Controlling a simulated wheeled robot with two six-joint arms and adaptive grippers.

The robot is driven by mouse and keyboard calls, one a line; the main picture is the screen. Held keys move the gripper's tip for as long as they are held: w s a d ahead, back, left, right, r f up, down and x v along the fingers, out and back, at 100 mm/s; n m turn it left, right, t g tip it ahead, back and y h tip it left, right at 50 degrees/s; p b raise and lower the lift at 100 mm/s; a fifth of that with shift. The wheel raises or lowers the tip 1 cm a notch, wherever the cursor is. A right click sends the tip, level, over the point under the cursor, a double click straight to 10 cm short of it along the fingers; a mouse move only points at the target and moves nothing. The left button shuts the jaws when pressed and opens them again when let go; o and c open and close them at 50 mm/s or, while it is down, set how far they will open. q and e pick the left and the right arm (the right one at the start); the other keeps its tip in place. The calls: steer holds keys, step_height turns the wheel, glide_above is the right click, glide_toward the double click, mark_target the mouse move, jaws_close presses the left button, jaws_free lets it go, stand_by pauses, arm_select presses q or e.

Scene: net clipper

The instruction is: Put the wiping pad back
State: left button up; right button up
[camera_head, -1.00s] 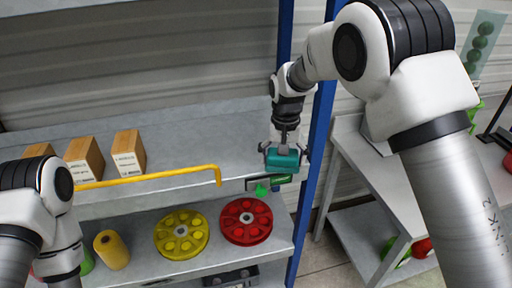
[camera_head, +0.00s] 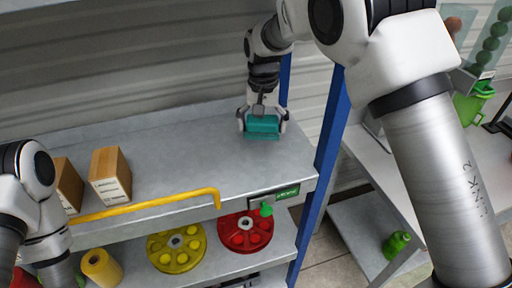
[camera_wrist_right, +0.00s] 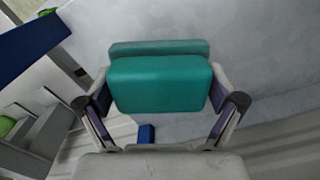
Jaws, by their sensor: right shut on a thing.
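The teal wiping pad (camera_head: 262,127) is held between the fingers of my right gripper (camera_head: 262,122), over the right end of the upper grey shelf (camera_head: 200,150). In the right wrist view the pad (camera_wrist_right: 160,84) fills the middle, with the fingers of my right gripper (camera_wrist_right: 160,110) on its two sides. The grey shelf surface shows behind it; I cannot tell whether the pad touches it. My left arm comes in at the left edge of the head view, but its gripper fingers are not visible.
Wooden boxes (camera_head: 110,175) stand on the upper shelf at left. A yellow bar (camera_head: 150,207) runs along its front edge. A blue post (camera_head: 330,140) stands right of the shelf. Yellow (camera_head: 176,250) and red discs (camera_head: 245,232) lie on the lower shelf. The upper shelf's middle is clear.

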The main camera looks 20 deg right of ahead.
mark_target(262, 159)
steer(key=shift+w+f, duration=0.2)
steer(key=shift+f, duration=0.1)
steer(key=f+p, duration=0.1)
steer(key=f, duration=0.2)
steer(key=f+p, duration=0.3)
steer(key=f, duration=0.2)
steer(key=shift+s+d+f, duration=0.1)
steer(key=shift+s+f, duration=0.2)
steer(key=shift+w+f, duration=0.15)
steer(key=shift+f, duration=0.15)
steer(key=o, duration=1)
steer(key=shift+s+r, duration=0.1)
steer(key=shift+s, duration=0.1)
steer(key=shift+w, duration=0.1)
